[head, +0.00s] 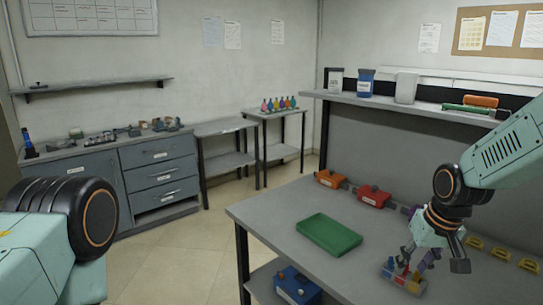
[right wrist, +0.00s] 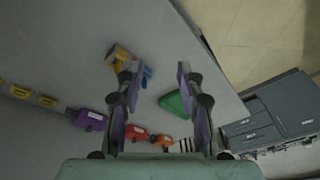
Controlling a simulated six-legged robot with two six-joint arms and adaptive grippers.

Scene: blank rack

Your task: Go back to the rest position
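My right gripper (head: 416,262) hangs over the workbench (head: 270,215) at the right of the head view, just above and beside a small grey rack (head: 403,282) with blue, red and yellow pieces. The rack's yellow piece (right wrist: 120,55) shows near the left finger, which hides part of the rack. My left arm shows at the lower left of the head view, but its gripper is out of view.
A green tray (head: 329,235) lies on the bench, left of my right gripper. A shelf (head: 430,106) runs above. A blue box (head: 297,286) sits below.

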